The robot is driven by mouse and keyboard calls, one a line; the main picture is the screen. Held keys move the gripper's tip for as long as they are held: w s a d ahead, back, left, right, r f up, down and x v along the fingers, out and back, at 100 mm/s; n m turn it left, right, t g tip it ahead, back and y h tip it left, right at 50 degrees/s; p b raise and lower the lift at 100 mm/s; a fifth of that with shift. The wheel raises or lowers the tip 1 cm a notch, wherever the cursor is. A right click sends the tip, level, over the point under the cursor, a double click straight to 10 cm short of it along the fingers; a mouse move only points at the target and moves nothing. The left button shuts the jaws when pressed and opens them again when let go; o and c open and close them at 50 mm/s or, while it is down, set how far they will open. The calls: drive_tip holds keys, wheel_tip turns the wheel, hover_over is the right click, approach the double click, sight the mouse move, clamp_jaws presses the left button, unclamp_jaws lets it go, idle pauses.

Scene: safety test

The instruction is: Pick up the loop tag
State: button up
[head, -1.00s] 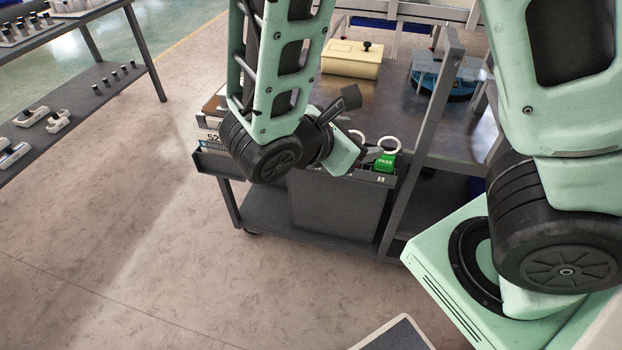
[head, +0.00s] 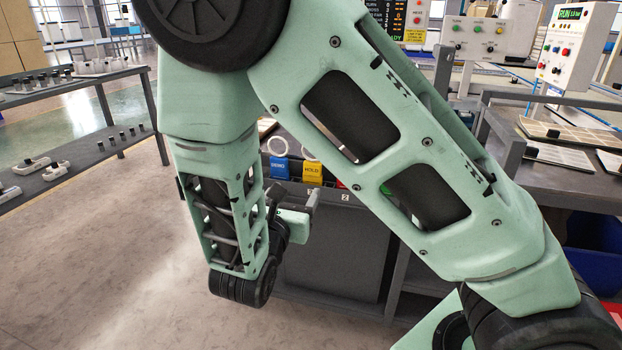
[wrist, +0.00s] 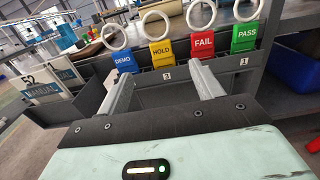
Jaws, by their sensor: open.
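Several loop tags with white rings stand in a row at the dark bin's edge. In the wrist view they are blue DEMO (wrist: 124,61), yellow HOLD (wrist: 162,52), red FAIL (wrist: 203,44) and green PASS (wrist: 245,37). In the head view I see blue DEMO (head: 279,167) and yellow HOLD (head: 312,171); my arm covers most of the others. My gripper (wrist: 162,76) is open and empty. In the wrist view its fingers point toward the row, with HOLD appearing between and beyond the tips. In the head view my gripper (head: 312,203) is just below the tags.
The tags hang on a dark bin (wrist: 145,97) with numbered slots. White binders marked MANUAL (wrist: 45,88) stand left of the tags. A blue bin (wrist: 297,66) is at right. A shelf rack (head: 75,105) stands at the left, with open floor (head: 90,260) before it.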

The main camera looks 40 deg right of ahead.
sight(312, 165)
drive_tip(key=b+x, duration=0.3)
drive_tip(key=x, duration=1.1)
drive_tip(key=shift+w+b, duration=0.1)
drive_tip(key=shift+b, duration=0.3)
drive_tip(key=c, duration=1)
drive_tip(key=shift+c, duration=0.2)
